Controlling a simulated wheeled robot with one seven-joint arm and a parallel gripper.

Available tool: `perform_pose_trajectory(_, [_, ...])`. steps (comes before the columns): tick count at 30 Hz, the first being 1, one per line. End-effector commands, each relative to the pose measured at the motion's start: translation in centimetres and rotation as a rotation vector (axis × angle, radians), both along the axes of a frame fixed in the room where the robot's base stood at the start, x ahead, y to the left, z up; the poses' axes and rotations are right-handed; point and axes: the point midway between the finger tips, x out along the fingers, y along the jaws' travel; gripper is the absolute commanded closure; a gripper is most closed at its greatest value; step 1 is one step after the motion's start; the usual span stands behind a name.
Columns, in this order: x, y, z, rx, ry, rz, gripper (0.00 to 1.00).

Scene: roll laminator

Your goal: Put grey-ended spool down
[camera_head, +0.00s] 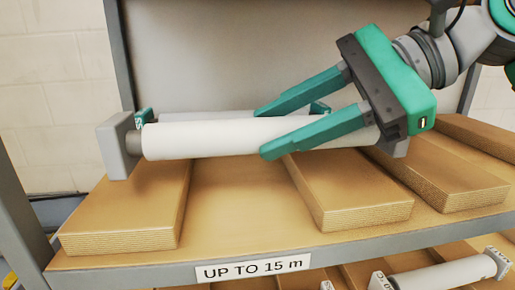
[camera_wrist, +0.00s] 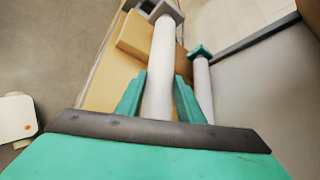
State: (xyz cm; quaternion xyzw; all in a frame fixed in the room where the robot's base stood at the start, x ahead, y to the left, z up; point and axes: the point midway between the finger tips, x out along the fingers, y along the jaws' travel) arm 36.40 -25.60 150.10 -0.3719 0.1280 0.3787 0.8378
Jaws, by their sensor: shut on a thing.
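The grey-ended spool (camera_head: 215,138) is a long white roll with square grey end plates. It lies level across the shelf, over brown cardboard blocks (camera_head: 130,205) (camera_head: 350,190). My gripper (camera_head: 262,132) is shut on the roll toward its right end, with one green finger on each side. In the wrist view the roll (camera_wrist: 162,75) runs away between the fingers (camera_wrist: 158,97) to its grey end plate (camera_wrist: 165,12). The left end plate (camera_head: 118,146) is at the left block; whether it touches cannot be told. The right end is partly hidden by my gripper.
A second white spool with green ends (camera_head: 205,116) lies behind, close to the held one; it shows in the wrist view (camera_wrist: 203,85). The shelf (camera_head: 237,205) has a label (camera_head: 253,270) reading "UP TO 15 m". Another spool (camera_head: 440,275) lies on the shelf below. A post (camera_head: 18,200) stands left.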

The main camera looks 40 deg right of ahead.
Motion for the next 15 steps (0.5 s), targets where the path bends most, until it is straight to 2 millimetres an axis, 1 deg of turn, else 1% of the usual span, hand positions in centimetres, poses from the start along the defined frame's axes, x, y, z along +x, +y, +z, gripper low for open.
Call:
perform_pose_trajectory(2, [0.8,0.6,0.0,-0.001,0.0,-0.001,1.0])
perform_pose_trajectory(8, [1.8,1.4,0.0,-0.001,0.0,-0.001,1.0])
perform_pose_trajectory(10, [2.5,1.9,0.0,-0.002,0.002,-0.002,1.0])
perform_pose_trajectory(15, [2.4,1.8,-2.5,0.0,0.001,-0.004,1.0])
